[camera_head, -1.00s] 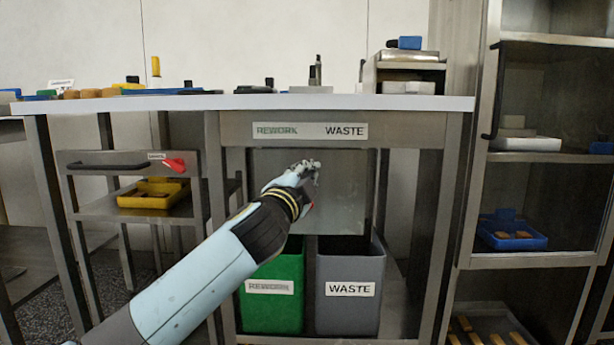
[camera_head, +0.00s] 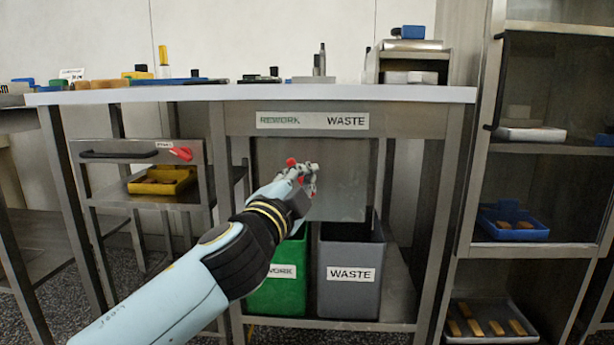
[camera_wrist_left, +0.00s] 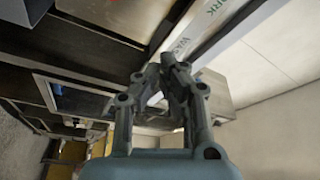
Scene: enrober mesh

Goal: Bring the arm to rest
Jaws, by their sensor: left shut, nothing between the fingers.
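My left arm comes in from the lower left of the head view. Its gripper (camera_head: 303,172) is held in front of the worktable, below the table's front edge and above the bins. In the left wrist view the left gripper's fingers (camera_wrist_left: 165,75) converge at their tips, shut with nothing held. My right gripper does not show in either view.
A green REWORK bin (camera_head: 280,300) and a grey WASTE bin (camera_head: 350,300) stand under the worktable (camera_head: 420,94). A cart (camera_head: 110,203) with a yellow tray (camera_head: 160,187) is at left. An open shelf unit (camera_head: 560,262) with a blue tray (camera_head: 505,233) is at right.

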